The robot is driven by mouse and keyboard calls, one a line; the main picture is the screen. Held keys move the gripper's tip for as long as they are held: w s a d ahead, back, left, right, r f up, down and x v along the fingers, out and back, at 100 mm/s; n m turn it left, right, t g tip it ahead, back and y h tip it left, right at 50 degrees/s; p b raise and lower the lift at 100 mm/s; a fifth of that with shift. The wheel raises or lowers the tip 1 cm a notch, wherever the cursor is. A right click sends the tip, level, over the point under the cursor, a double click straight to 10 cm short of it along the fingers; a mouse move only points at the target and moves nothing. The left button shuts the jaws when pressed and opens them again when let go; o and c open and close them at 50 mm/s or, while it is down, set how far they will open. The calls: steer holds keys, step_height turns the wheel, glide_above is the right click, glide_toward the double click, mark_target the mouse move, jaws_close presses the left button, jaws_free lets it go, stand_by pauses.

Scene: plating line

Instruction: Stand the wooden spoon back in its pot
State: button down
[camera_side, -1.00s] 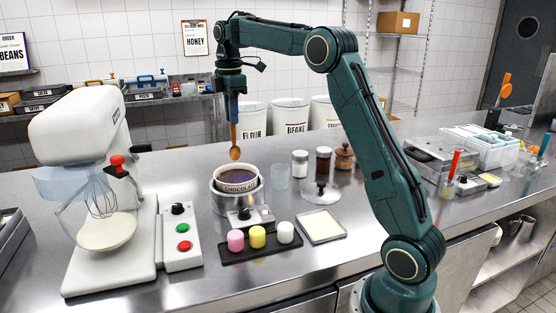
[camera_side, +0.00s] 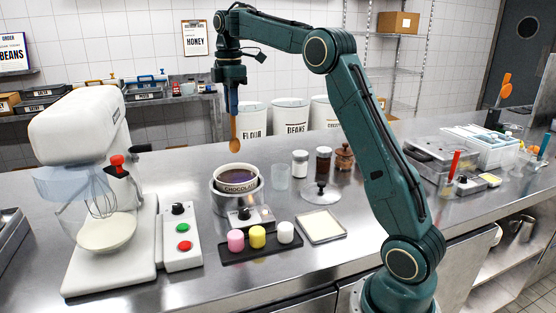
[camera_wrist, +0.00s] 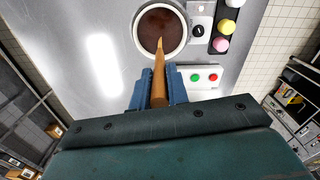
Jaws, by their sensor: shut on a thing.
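My gripper (camera_side: 232,111) is shut on the wooden spoon (camera_side: 234,132), which hangs upright with its bowl end down. The spoon's bowl is above a pot labelled CHOCOLATE (camera_side: 238,186), apart from it. In the wrist view the spoon (camera_wrist: 159,75) runs between my blue fingers (camera_wrist: 157,88) and its tip overlaps the pot's dark brown contents. The pot's white rim (camera_wrist: 136,30) shows there too. The pot sits in a metal holder (camera_side: 225,203) on the steel counter.
A stand mixer (camera_side: 80,130) and a button box (camera_side: 181,235) stand to the left. A dark tray (camera_side: 262,247) with pink, yellow and white pieces lies in front of the pot. A clear glass (camera_side: 279,177), jars (camera_side: 300,163) and a glass lid (camera_side: 320,193) stand right of the pot.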

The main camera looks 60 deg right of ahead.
steer(key=s+d+f, duration=0.1)
steer(key=s+d, duration=0.3)
steer(key=d, duration=0.3)
steer(key=s+d+f, duration=0.2)
steer(key=s+d, duration=0.1)
steer(key=d, duration=0.4)
steer(key=shift+s+f, duration=0.25)
steer(key=shift+s, duration=0.1)
steer(key=shift+f, duration=0.1)
step_height(320, 180, down, 12)
steer(key=shift+r, duration=0.25)
stand_by(0.5)
steer(key=c, duration=1.3)
jaws_free()
